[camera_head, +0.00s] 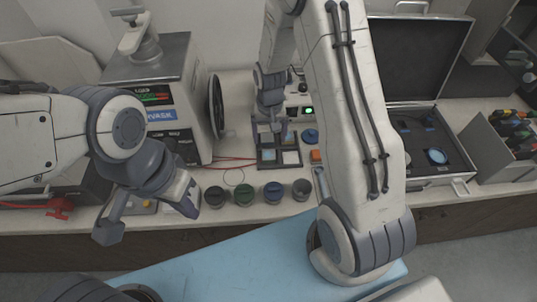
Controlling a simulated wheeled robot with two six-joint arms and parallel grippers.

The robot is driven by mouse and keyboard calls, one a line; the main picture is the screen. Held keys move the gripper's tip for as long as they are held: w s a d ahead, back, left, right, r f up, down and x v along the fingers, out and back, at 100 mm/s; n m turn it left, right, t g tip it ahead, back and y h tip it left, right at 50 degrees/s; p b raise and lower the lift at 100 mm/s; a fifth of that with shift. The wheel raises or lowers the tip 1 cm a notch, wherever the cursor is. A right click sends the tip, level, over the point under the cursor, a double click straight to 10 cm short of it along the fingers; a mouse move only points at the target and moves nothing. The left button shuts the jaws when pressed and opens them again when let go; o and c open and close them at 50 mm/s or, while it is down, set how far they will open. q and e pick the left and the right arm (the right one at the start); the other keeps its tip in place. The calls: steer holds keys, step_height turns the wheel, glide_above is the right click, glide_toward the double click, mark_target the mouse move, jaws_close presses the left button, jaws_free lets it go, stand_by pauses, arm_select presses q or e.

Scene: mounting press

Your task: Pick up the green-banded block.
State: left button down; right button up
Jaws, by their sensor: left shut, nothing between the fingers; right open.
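A dark compartment tray (279,165) stands on the bench, with pale bluish square items in it. My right gripper (270,129) points down over the back of this tray, with its fingers open. The fingers and wrist hide part of the tray, and I cannot make out a green band on any block there. Whether anything stands between the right fingers is too small to tell. My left gripper (108,232) is shut and empty, off to the left in front of the bench edge, well away from the tray.
A machine (150,75) with a handwheel is at left. An open case (448,168) and a bin of tools (492,150) are at right. Red cables lie behind the cups.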

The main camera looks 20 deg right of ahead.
mark_target(269, 154)
step_height(269, 154, down, 3)
steer(key=shift+r, duration=0.1)
steer(key=shift+s+a+f+p, duration=0.1)
steer(key=shift+f+p, duration=0.45)
steer(key=shift+p, duration=0.1)
step_height(269, 154, down, 3)
steer(key=shift+f+p, duration=0.1)
steer(key=shift+p, duration=0.6)
steer(key=shift+f, duration=0.5)
jaws_close()
